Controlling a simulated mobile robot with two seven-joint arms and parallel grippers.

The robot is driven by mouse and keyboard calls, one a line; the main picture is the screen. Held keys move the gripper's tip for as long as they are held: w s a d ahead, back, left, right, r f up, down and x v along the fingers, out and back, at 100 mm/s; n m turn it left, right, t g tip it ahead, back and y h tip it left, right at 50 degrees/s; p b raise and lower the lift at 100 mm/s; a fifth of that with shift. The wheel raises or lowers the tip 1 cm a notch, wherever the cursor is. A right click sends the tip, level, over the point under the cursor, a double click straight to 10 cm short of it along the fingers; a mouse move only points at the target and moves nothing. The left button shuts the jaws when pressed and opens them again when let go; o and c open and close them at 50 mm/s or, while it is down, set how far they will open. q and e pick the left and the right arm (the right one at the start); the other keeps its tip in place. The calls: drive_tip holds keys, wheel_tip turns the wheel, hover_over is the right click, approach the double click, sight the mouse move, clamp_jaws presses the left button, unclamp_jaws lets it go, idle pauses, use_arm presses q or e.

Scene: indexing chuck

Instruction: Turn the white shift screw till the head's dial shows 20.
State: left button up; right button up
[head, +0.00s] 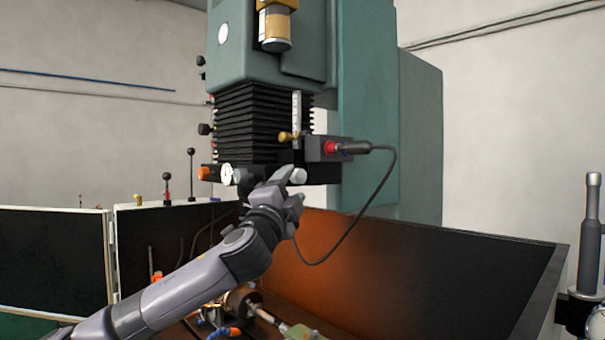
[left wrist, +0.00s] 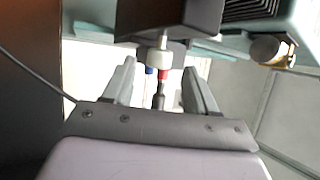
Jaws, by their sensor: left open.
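The machine head (head: 318,172) hangs below black bellows (head: 250,120). The white shift screw (head: 298,176) is at its lower right in the head view, partly behind my gripper. A white dial (head: 226,174) faces out at the head's lower left; its reading is too small to make out. My left gripper (head: 286,181) is raised to the head's underside. In the left wrist view my left gripper (left wrist: 160,70) is open, with one finger on each side of the white screw (left wrist: 160,60). I cannot tell whether either finger touches it. My right gripper is not in view.
A black cable (head: 380,185) loops from a red-collared plug on the head down past my left wrist. The dark enclosure wall (head: 420,265) stands at right, black panels (head: 55,255) at left. Shafts and fittings (head: 245,300) lie below my arm. A grey upright (head: 590,230) stands far right.

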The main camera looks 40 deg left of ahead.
sight(297, 171)
use_arm(q)
drive_tip(key=shift+p+x, duration=0.9)
drive_tip(key=shift+x, duration=1.55)
drive_tip(key=c, duration=0.9)
drive_tip(key=shift+c, duration=0.2)
drive_tip(key=shift+m+g+h, duration=0.3)
drive_tip(key=shift+h, duration=0.1)
drive_tip(key=shift+r+m+g+h, duration=0.1)
drive_tip(key=shift+m+g+h, duration=0.3)
drive_tip(key=shift+m+g, duration=0.25)
drive_tip(key=m+g+h, duration=0.1)
drive_tip(key=g, duration=0.1)
drive_tip(key=m+g+h, duration=0.1)
drive_tip(key=g, duration=0.1)
drive_tip(key=shift+d, duration=0.15)
drive_tip(key=m+g, duration=0.1)
drive_tip(key=g, duration=0.2)
drive_tip(key=m+g+h, duration=0.1)
drive_tip(key=g, duration=0.2)
